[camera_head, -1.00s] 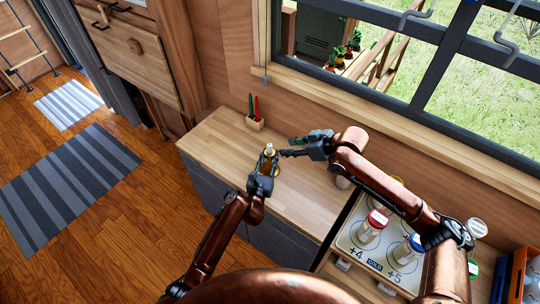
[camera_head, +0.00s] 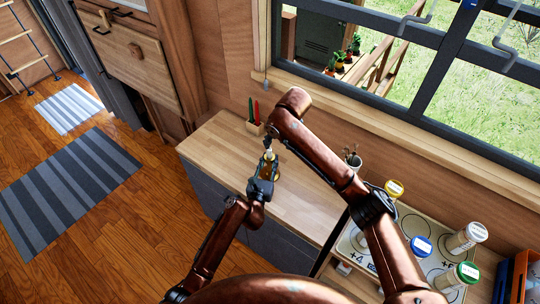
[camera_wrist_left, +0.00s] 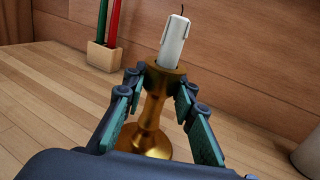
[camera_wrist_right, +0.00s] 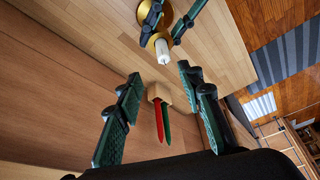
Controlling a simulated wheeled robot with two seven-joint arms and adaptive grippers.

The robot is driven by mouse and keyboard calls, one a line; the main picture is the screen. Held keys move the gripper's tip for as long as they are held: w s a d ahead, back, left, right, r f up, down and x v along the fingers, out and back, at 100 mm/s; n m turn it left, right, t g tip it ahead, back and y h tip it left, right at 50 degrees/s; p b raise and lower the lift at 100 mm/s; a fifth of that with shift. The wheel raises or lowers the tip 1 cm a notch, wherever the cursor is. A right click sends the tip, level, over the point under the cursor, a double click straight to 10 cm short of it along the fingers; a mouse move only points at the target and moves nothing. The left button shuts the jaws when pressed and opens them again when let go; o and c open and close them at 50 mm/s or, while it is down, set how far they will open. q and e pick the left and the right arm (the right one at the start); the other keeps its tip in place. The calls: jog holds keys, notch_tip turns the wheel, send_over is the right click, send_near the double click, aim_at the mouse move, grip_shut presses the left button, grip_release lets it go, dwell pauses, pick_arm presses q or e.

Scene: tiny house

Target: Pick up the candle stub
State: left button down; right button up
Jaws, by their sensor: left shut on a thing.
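A white candle stub (camera_wrist_left: 174,42) with a dark wick stands upright in a brass candlestick (camera_wrist_left: 156,106). My left gripper (camera_wrist_left: 158,84) is shut around the candlestick's stem, below the stub; its hand also shows in the head view (camera_head: 261,187). The stub (camera_wrist_right: 163,52) shows between and beyond the fingers of my right gripper (camera_wrist_right: 158,76), near the top of the right wrist view. The right gripper is open, with nothing between its fingers, and apart from the stub. In the head view, the right arm hides most of the right gripper.
A wooden block holding a red and a green candle (camera_head: 253,119) stands on the wooden counter (camera_head: 215,150) near the wall. Jars with coloured lids (camera_head: 421,246) stand on a marked tray at the right. The counter's left end is clear.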

aim_at(270, 149)
jog(key=x, duration=0.3)
jog(key=shift+s+a+x, duration=0.1)
jog(key=shift+x, duration=1.3)
jog(key=shift+s+a+x, duration=0.1)
jog(key=shift+s+x, duration=0.05)
jog(key=shift+x, duration=1.2)
jog(key=shift+c, duration=0.2)
jog(key=c, duration=0.9)
grip_shut()
notch_tip(270, 149, up, 10)
